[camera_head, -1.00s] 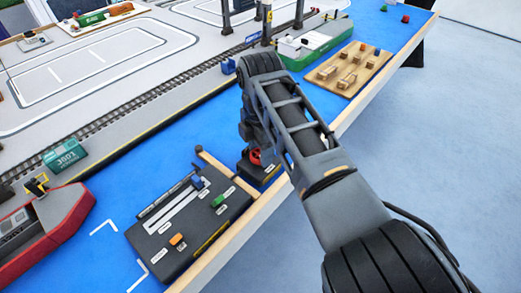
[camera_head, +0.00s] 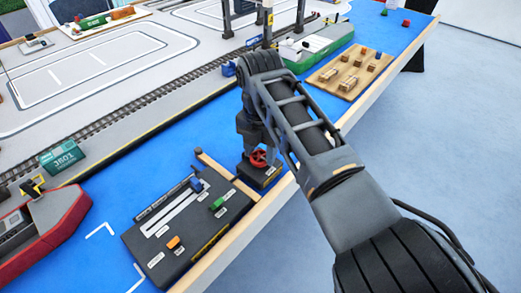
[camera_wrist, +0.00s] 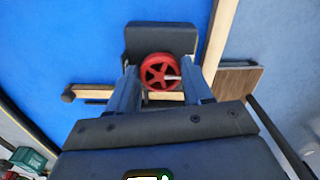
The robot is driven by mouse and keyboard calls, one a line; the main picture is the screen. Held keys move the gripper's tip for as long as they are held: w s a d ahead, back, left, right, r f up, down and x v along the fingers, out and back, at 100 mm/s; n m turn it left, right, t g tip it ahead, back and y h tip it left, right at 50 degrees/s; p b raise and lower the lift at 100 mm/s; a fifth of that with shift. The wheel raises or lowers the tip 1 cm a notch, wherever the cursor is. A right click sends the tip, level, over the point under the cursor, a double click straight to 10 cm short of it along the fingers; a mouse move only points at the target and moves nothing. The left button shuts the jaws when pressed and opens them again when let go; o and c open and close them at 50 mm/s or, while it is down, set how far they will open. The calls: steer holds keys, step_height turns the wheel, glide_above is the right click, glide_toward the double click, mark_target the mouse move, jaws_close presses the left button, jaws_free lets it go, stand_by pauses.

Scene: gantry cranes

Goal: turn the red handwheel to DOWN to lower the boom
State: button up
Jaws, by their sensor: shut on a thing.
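The red handwheel (camera_head: 258,158) stands on a small black box (camera_head: 262,177) at the table's front edge, right of the black control panel. The wrist view shows the red handwheel (camera_wrist: 157,70) from above, with spokes and a pale mark or pin at its right side. My gripper (camera_wrist: 160,82) has one finger on each side of the wheel and is shut on its rim. In the head view my gripper (camera_head: 254,150) comes down on the wheel from above, and my arm partly hides it. No DOWN label is readable.
A black control panel (camera_head: 180,250) with green, orange and blue levers lies left of the wheel, with a wooden strip (camera_head: 215,165) between. A red boat (camera_head: 45,228) is at left, a green boat (camera_head: 325,45) and pallet (camera_head: 350,70) behind.

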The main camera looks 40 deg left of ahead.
mark_target(260, 155)
stand_by(0.3)
steer(key=o, duration=1)
steer(key=shift+o, duration=0.2)
steer(key=shift+r, duration=3.95)
